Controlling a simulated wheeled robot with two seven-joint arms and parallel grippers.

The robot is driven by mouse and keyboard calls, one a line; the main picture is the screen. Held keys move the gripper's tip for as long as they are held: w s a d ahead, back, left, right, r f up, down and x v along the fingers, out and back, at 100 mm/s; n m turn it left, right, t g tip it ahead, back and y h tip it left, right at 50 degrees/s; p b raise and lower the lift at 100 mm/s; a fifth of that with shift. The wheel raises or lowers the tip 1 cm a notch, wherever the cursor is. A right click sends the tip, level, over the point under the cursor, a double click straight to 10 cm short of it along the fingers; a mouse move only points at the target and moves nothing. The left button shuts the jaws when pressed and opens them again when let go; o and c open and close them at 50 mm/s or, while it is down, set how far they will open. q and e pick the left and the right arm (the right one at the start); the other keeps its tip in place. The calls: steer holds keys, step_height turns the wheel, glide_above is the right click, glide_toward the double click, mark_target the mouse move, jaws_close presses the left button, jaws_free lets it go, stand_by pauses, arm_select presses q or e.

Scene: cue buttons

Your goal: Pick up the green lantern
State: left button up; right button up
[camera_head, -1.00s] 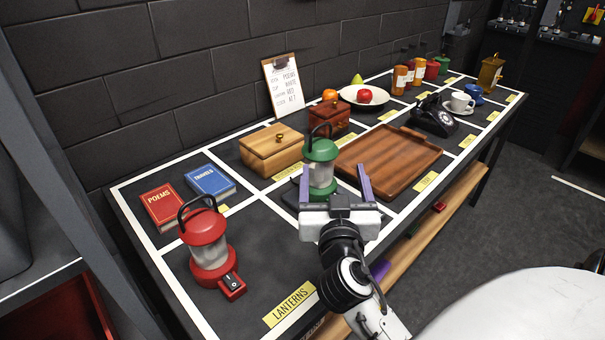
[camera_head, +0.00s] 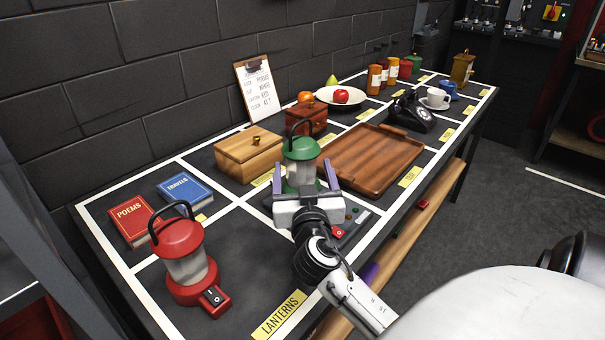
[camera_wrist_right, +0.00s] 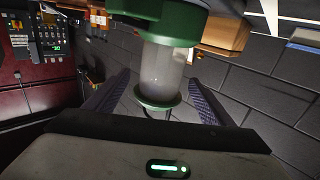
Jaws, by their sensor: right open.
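The green lantern (camera_head: 301,172) stands upright on the dark table, with a green cap, black handle and clear glass. My right gripper (camera_head: 304,178) is open, with one purple finger on each side of the lantern. In the right wrist view the lantern (camera_wrist_right: 165,68) appears upside down between the two fingers (camera_wrist_right: 159,78), with gaps on both sides. My left gripper is not in view.
A red lantern (camera_head: 186,262) stands at the front left. A wooden box (camera_head: 247,157) and a brown tray (camera_head: 367,158) are near the green lantern. A small panel with buttons (camera_head: 350,226) lies right of my gripper. Books (camera_head: 184,188) lie at the left.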

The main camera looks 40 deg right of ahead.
mark_target(302, 122)
steer(key=x, duration=0.4)
steer(key=shift+a+p, duration=0.15)
steer(key=shift+p, duration=0.15)
steer(key=c, duration=1.4)
steer(key=shift+r, duration=0.15)
steer(key=c, duration=0.4)
steer(key=shift+o, duration=0.2)
step_height(302, 122, up, 10)
steer(key=shift+p, duration=0.7)
steer(key=shift+s, duration=0.1)
